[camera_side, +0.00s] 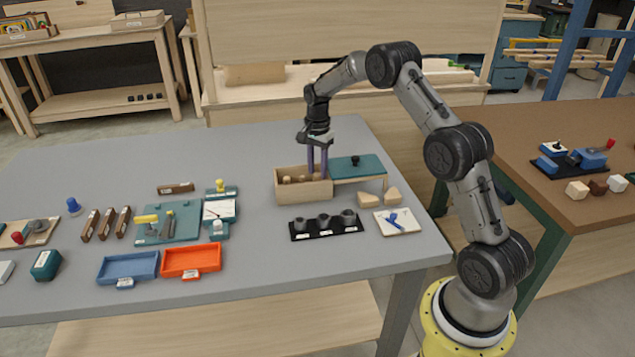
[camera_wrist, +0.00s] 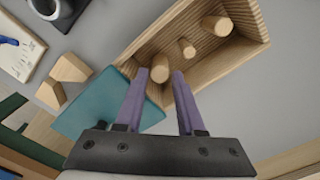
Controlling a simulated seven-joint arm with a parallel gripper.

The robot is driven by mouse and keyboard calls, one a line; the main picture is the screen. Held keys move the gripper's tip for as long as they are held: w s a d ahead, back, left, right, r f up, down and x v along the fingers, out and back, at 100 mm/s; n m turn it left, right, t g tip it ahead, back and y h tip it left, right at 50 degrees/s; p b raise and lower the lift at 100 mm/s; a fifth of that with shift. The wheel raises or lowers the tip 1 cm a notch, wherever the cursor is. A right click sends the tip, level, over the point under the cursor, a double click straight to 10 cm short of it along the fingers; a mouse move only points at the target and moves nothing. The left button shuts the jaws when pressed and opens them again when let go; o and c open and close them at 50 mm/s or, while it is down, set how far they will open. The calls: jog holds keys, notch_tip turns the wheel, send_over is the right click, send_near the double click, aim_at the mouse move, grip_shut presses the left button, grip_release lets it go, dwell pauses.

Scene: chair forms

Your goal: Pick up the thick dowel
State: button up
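A pale wooden box (camera_side: 304,192) stands on the grey table with short wooden dowels inside. In the wrist view, one thick dowel (camera_wrist: 160,74) shows between my fingertips, near the box's end by the teal panel. A thinner dowel (camera_wrist: 186,47) stands in the middle, and another thick dowel (camera_wrist: 219,26) is farther along. I cannot tell which thick one is thickest. My gripper (camera_side: 317,172) points down into the box; its purple fingers (camera_wrist: 161,74) are apart, one on each side of the near dowel. Contact with it cannot be made out.
A teal panel on wooden legs (camera_side: 357,167) adjoins the box, with a dark knob on top. Two wooden wedge blocks (camera_side: 371,199), a black holder with grey cups (camera_side: 325,225) and a white board with a blue part (camera_side: 398,221) lie in front. Orange (camera_side: 191,262) and blue (camera_side: 127,268) trays are left.

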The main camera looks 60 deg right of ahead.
jog(key=shift+f, duration=0.55)
grip_shut()
jog(key=shift+r, duration=0.15)
